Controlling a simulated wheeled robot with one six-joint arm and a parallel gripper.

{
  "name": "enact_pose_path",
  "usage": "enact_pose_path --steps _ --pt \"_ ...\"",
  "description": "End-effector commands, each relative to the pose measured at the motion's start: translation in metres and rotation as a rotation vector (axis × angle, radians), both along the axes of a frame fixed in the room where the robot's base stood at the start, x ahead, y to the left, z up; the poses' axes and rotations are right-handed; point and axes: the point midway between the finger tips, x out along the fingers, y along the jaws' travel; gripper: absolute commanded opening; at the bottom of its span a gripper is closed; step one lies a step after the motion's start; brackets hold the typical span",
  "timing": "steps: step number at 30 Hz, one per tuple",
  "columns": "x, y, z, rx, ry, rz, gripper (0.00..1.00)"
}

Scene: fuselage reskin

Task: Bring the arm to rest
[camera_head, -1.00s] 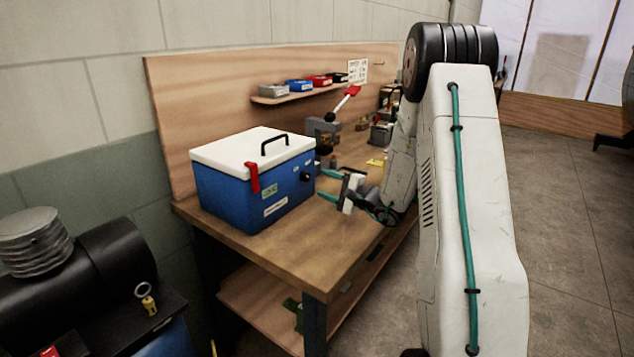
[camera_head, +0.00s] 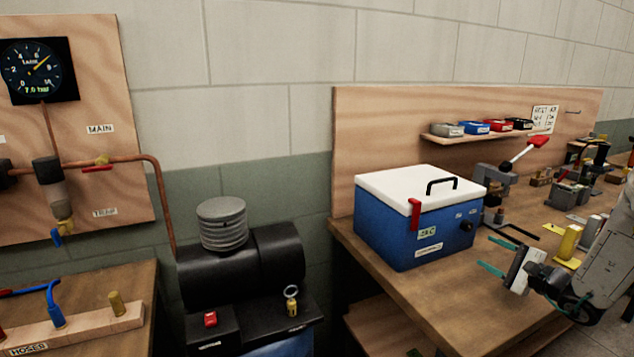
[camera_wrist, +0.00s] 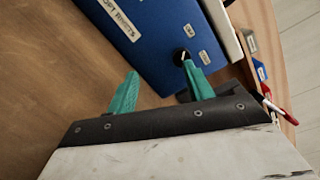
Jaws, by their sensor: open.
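My gripper (camera_head: 483,250) is at the right of the body view, over the wooden bench (camera_head: 440,285). Its two teal fingers are apart with nothing between them, and they point left toward the blue box. In the wrist view the open fingers (camera_wrist: 160,72) also stand apart and empty. The blue box (camera_head: 385,235) with a white lid, black handle and red latch stands on the bench just left of the fingertips. A small gap shows between fingers and box in the body view. Most of my arm is cut off at the right edge.
A shelf (camera_head: 480,136) with small bins hangs behind the box. A red-handled press (camera_head: 500,180) and a yellow block (camera_head: 568,241) stand farther along the bench. A black compressor (camera_head: 215,270) stands left of the bench. A gauge panel (camera_head: 100,70) and a hose rack (camera_head: 85,325) are farther left.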

Motion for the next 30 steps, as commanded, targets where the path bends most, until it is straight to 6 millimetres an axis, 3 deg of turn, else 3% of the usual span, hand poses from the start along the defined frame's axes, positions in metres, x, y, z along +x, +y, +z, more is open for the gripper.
enact_pose_path --steps 2,8,12,15,21,30 --pt "-0.017 0.024 -0.008 0.025 0.08 0.104 0.52" --pt "-0.077 0.112 0.015 -0.046 0.285 0.466 0.52" --pt "-0.133 0.167 0.035 -0.194 0.433 0.709 0.52" --pt "-0.175 0.193 0.047 -0.339 0.528 0.851 0.52" --pt "-0.251 0.215 0.066 -0.683 0.673 1.044 0.52" --pt "-0.328 0.208 0.097 -1.255 0.721 1.136 0.52"
